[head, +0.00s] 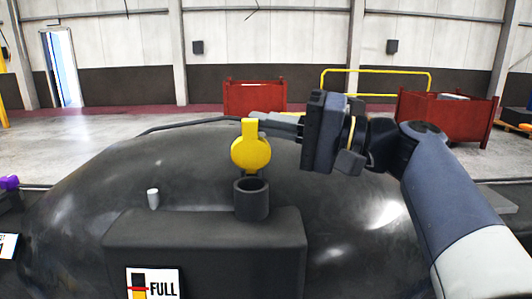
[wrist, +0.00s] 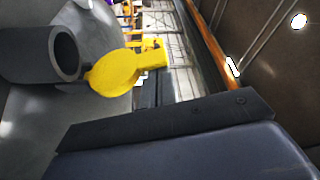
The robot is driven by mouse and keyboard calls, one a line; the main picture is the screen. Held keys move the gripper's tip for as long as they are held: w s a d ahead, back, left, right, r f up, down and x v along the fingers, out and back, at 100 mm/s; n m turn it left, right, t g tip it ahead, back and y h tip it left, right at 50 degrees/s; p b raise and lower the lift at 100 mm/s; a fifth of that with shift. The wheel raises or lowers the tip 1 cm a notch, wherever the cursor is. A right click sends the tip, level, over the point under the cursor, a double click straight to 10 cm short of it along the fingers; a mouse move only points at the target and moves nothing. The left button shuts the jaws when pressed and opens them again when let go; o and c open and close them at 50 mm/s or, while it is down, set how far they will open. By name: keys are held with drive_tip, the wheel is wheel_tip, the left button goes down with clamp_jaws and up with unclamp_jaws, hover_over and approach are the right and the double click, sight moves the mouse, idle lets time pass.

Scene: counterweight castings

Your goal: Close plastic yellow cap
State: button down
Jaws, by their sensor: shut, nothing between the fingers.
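The yellow cap (head: 250,154) stands open and upright at the back edge of a round black neck (head: 251,200), its tab pointing up. The neck's mouth is uncovered. In the wrist view the yellow cap (wrist: 115,73) is tilted away from the dark open neck (wrist: 67,53). My gripper (head: 265,123) reaches in from the right, its fingers level with the cap's tab and seemingly just behind it. The fingers are shut and empty. I cannot tell whether they touch the tab, which hides part of the fingertips.
The neck rises from a dark block on a large rounded black casting (head: 350,240). A small white peg (head: 153,199) stands left of the neck. A FULL label (head: 154,284) is on the block's front. Red bins (head: 255,97) and a yellow rail (head: 375,71) are farther back.

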drive_tip(key=s+f+n+b, duration=0.1)
drive_tip(key=b, duration=0.2)
drive_tip(key=s+f+n+y+b, duration=0.1)
drive_tip(key=n+b, duration=0.1)
drive_tip(key=b, duration=0.1)
drive_tip(key=shift+s+n, duration=0.15)
drive_tip(key=shift+n, duration=0.15)
drive_tip(key=s+f+n+g+b, duration=0.1)
drive_tip(key=n+b, duration=0.2)
drive_tip(key=b, duration=0.1)
drive_tip(key=s+f+n+g+y+b, duration=0.1)
drive_tip(key=n+b, duration=0.1)
drive_tip(key=b, duration=0.2)
drive_tip(key=s+f+n+g+y+b, duration=0.1)
drive_tip(key=n+b, duration=0.2)
drive_tip(key=b, duration=0.1)
drive_tip(key=shift+s+a+f+n, duration=0.1)
drive_tip(key=shift+s+n, duration=0.15)
drive_tip(key=shift+n, duration=0.05)
drive_tip(key=n+b, duration=0.1)
drive_tip(key=f+n+g+b, duration=0.1)
drive_tip(key=n+g+b, duration=0.1)
drive_tip(key=n+b, duration=0.1)
drive_tip(key=shift+s+f+y, duration=0.25)
drive_tip(key=shift+s+y, duration=0.15)
drive_tip(key=shift+s+f+b, duration=0.1)
drive_tip(key=shift+f+b, duration=0.2)
drive_tip(key=shift+b, duration=0.25)
drive_tip(key=shift+f, duration=0.1)
